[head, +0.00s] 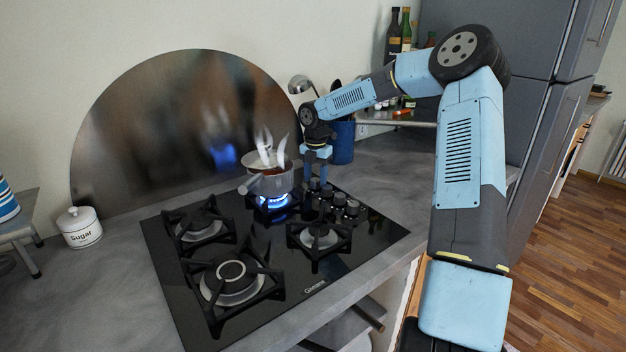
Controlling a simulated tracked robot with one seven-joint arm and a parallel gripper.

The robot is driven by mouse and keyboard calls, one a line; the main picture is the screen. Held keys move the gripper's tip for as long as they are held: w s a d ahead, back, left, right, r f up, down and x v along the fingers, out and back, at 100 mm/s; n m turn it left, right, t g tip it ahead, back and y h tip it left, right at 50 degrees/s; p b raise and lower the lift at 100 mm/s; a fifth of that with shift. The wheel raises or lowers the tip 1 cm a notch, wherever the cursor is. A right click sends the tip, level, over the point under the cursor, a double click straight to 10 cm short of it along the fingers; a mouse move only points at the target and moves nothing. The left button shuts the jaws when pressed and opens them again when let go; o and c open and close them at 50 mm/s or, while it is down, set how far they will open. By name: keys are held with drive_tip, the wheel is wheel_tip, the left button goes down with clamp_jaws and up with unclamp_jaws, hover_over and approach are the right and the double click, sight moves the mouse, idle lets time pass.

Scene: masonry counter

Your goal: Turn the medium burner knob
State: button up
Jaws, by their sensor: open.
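The black burner knobs (339,199) stand in a cluster on the right side of the black glass hob (345,246). I cannot tell which of them is the medium burner knob. My gripper (318,176) points down at the far end of this cluster, just right of the pot. It is open. Its fingertips are small and dark against the knobs, so I cannot tell whether they touch one. The far knobs are partly hidden by my gripper. The back right burner (273,202) burns with a blue flame.
A steaming pot (268,182) sits on the lit burner, close left of my gripper, its handle pointing left. A blue utensil holder (342,142) stands right behind my gripper. The other burners are unlit and empty. A sugar jar (80,227) stands at left.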

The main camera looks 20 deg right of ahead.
drive_tip(key=shift+f, duration=0.55)
drive_tip(key=shift+c, duration=0.4)
